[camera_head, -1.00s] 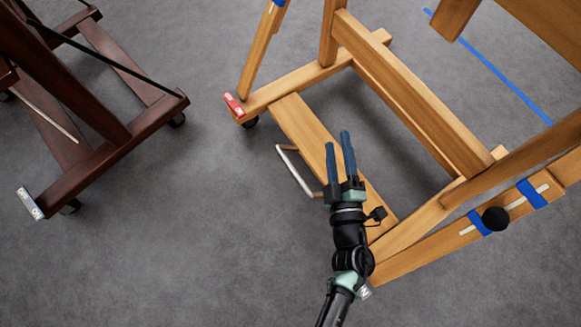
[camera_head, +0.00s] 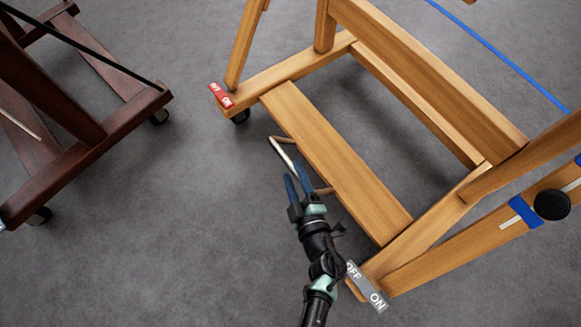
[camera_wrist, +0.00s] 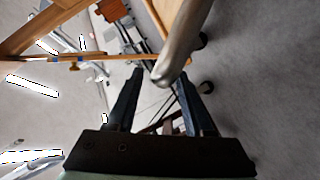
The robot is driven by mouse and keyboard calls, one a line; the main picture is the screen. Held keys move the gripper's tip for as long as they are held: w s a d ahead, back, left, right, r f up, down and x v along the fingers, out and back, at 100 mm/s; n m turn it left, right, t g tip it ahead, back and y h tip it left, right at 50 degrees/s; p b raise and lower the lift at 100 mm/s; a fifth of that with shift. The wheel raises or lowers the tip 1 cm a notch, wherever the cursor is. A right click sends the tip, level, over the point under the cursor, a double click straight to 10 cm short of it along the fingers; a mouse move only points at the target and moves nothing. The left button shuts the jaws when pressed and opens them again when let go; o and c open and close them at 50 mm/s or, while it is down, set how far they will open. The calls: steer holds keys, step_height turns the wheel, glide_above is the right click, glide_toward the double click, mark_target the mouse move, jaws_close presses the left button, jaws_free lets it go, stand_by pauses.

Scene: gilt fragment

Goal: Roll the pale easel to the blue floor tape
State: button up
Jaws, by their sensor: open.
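The pale easel (camera_head: 338,157) is a light wooden frame on casters. A metal loop handle (camera_head: 281,153) sticks out from its front lower board. My gripper (camera_head: 297,177) is open, with its blue fingers at the handle's long bar. In the wrist view the handle bar (camera_wrist: 185,42) looms close, its end between the fingertips of my gripper (camera_wrist: 160,76); I cannot tell whether they touch. The blue floor tape (camera_head: 500,57) runs behind the easel at upper right.
A dark reddish wooden easel (camera_head: 100,128) on casters stands at the left, with a strip of grey floor (camera_head: 190,190) between it and the pale one. A black knob (camera_head: 552,204) and blue tape strips are on the pale easel's right beam.

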steer(key=shift+b+x, duration=0.65)
steer(key=shift+x, duration=1.15)
jaws_close()
